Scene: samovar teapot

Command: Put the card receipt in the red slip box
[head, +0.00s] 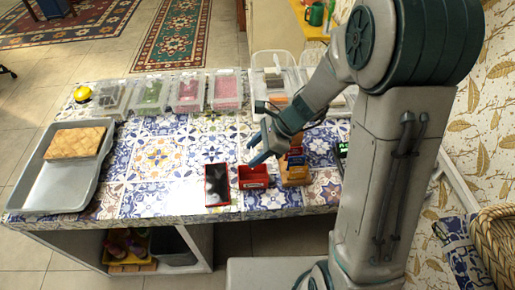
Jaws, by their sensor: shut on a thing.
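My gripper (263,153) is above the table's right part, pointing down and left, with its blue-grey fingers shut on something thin. It is too small to make out clearly, but no card receipt shows elsewhere, so I take it to be the receipt. A small open red box (253,184) with a pale label on its front stands below the gripper, near the table's front edge. The gripper is apart from it. A red-rimmed, dark-bottomed tray (217,203) lies just left of it. I cannot read which one is labelled for slips.
An orange-brown wooden holder (295,179) stands right of the red box, and a dark card terminal (342,150) beyond it. Clear lidded containers (188,93) line the back. A grey tray (60,195) with a woven board is at left. The patterned middle is clear.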

